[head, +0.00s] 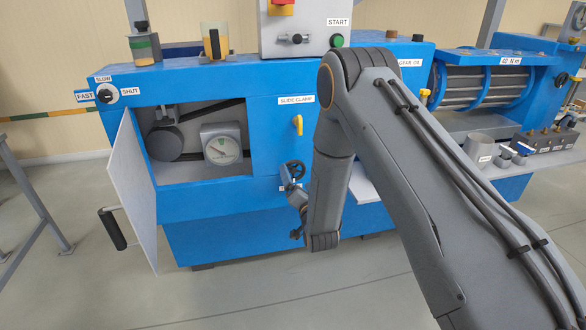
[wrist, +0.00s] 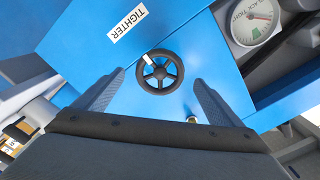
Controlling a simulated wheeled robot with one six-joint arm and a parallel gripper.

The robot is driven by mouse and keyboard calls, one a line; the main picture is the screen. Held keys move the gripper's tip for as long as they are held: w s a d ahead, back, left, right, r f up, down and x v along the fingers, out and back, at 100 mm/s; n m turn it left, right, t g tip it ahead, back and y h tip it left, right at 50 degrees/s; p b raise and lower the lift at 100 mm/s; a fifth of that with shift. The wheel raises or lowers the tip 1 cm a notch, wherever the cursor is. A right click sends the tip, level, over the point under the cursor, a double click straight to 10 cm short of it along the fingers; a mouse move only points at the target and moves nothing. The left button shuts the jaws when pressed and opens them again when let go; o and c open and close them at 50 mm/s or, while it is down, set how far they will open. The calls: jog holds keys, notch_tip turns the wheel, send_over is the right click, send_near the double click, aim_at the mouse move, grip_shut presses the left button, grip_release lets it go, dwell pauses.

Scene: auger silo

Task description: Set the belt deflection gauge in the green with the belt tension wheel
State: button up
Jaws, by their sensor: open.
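The belt tension wheel (wrist: 160,72) is a small black spoked handwheel with a pale handle on the blue panel, beside a TIGHTER label. It also shows in the head view (head: 292,171). My gripper (wrist: 157,79) is open, its two fingers on either side of the wheel in the wrist view, with nothing held. In the head view my gripper (head: 297,203) is just below the wheel, partly behind my arm. The belt deflection gauge (head: 221,149) is a white dial in a grey housing inside the open bay.
A grey door (head: 133,190) with a black handle stands open left of the bay. A yellow slide clamp handle (head: 298,124) sits above the wheel. A light shelf (head: 378,182) juts out to the right. Floor in front is clear.

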aim_at(294, 172)
jog(key=x, duration=0.6)
jog(key=c, duration=1)
